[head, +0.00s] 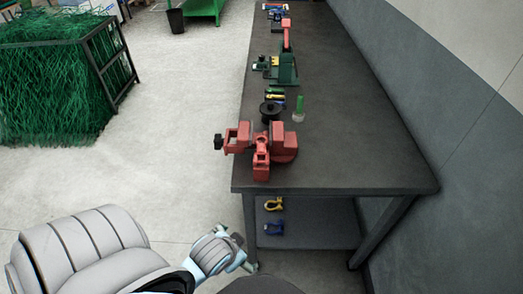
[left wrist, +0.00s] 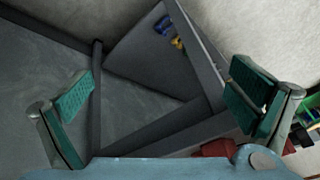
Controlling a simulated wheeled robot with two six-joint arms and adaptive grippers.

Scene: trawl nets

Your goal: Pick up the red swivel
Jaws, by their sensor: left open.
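I cannot make out a red swivel with certainty in either view. A yellow fitting (head: 273,204) and a blue fitting (head: 274,228) lie on the bench's lower shelf. In the left wrist view the yellow fitting (left wrist: 177,43) and the blue fitting (left wrist: 162,24) show small near the top. My left gripper (head: 246,254) is low beside the bench's near left leg, left of the shelf. In the left wrist view its two green-padded fingers (left wrist: 165,92) are wide apart with nothing between them. My right gripper is not in view.
A red vise (head: 262,158) sits at the bench top's (head: 350,160) near end. Behind it are a black spool (head: 270,111), a green-capped bottle (head: 299,108) and a green tool (head: 285,68). A netting crate (head: 45,85) stands left; the floor between is clear.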

